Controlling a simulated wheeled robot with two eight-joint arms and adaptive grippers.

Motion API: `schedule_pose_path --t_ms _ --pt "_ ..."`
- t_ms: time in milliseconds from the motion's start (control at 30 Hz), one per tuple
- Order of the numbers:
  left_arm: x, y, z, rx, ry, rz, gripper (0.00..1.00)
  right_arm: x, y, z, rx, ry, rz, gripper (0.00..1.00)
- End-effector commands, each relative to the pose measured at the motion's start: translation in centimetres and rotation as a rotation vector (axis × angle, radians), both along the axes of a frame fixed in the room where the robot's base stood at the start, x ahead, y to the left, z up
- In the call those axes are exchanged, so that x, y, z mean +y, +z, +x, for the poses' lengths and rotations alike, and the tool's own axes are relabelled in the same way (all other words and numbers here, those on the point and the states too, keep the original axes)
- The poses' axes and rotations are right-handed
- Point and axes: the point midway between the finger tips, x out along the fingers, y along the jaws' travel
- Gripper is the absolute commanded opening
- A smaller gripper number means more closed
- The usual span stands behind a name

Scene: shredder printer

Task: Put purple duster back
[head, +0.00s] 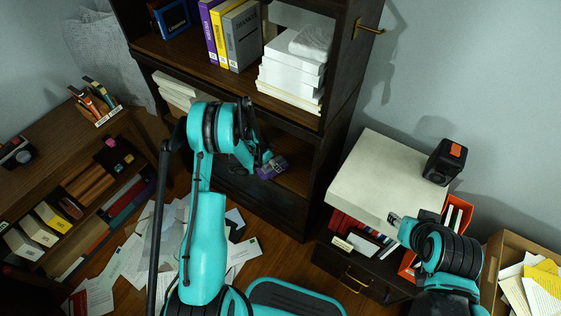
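A small purple object (272,168), which looks like the duster, is at the lower shelf opening (290,178) of the dark bookcase. My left arm reaches up and over toward it. My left gripper (264,160) is right at the purple object and partly hidden by the arm; whether its fingers are closed on the object cannot be seen. My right gripper (393,218) is by the front edge of the white box-like machine (385,180), well apart from the purple object, and its fingers are too small to read.
Paper stacks (290,75) and upright binders (235,35) fill the upper shelf. A brown desk (50,165) stands left, with papers (125,262) scattered on the floor. A black device (443,162) sits on the white machine. A carton of papers (525,280) stands at right.

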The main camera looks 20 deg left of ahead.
Motion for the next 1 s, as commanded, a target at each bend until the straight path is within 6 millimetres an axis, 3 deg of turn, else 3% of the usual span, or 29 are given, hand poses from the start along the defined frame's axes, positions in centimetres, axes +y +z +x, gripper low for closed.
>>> schedule_pose_path --t_ms 300,400,733,767,833,1000 --pt "-2.5 -0.7 3.2 0.000 -0.001 0.000 0.28 0.0 -1.7 0.0 0.000 0.000 0.000 0.40" --pt "-2.3 -1.7 3.1 -0.001 0.000 -0.001 0.28 0.0 -2.3 0.0 0.000 0.000 0.000 0.40" --pt "-2.3 -1.7 3.1 0.000 -0.001 0.000 0.28 0.0 -2.0 0.0 0.000 0.000 0.000 0.40" --pt "-2.3 -1.7 3.1 0.000 -0.001 0.000 0.58 0.0 -2.0 0.0 0.000 0.000 0.000 0.40" --pt "-2.3 -1.7 3.1 0.000 -0.001 0.000 0.76 0.0 -2.0 0.0 0.000 0.000 0.000 0.40" --pt "-2.3 -1.7 3.1 0.000 -0.001 0.000 0.76 0.0 -2.0 0.0 0.000 0.000 0.000 0.40"
